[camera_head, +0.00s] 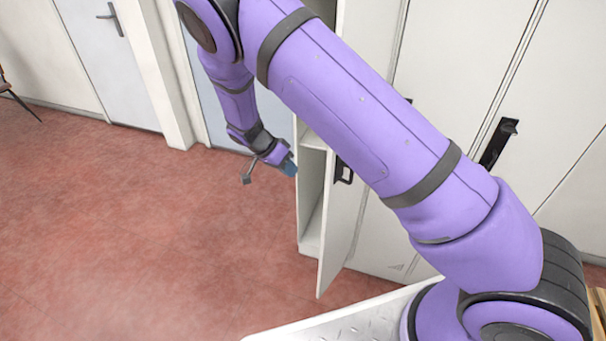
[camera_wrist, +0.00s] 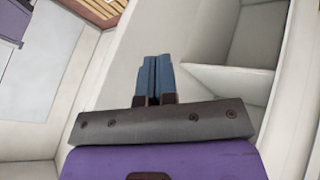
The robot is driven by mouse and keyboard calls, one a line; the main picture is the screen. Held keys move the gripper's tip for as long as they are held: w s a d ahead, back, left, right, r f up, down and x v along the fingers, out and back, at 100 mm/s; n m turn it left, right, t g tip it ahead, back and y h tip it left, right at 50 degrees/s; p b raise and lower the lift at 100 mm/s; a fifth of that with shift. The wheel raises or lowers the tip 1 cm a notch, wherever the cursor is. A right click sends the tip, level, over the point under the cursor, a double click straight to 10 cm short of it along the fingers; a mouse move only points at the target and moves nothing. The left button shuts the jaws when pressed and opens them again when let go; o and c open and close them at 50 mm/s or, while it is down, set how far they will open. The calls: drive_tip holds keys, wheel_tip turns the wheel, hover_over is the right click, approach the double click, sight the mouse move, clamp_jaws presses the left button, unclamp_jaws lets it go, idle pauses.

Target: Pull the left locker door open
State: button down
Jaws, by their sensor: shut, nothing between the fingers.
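The left locker door (camera_head: 342,216) stands ajar in the head view, swung out from the white locker. Its black handle (camera_head: 343,172) is on the door's outer face, beside my arm. The open locker interior (camera_head: 311,196) shows to the left of the door. My gripper (camera_head: 290,168) is at the opening, left of the door's upper part, apart from the handle. In the wrist view my gripper's blue fingers (camera_wrist: 154,78) are together with nothing between them. Pale panels and shelf compartments (camera_wrist: 235,85) show beyond them. My arm hides the door's upper part in the head view.
More white locker doors stand to the right, one with a black handle (camera_head: 498,143). A grey door (camera_head: 108,60) is at the back left. A chair (camera_head: 14,92) is at the far left edge. The red floor (camera_head: 150,240) left of the locker is clear.

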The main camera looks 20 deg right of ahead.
drive_tip(key=s+d+f, duration=0.4)
drive_tip(key=d+f, duration=0.2)
drive_tip(key=d, duration=0.1)
drive_tip(key=shift+s+f, duration=0.3)
drive_tip(key=shift+d, duration=0.1)
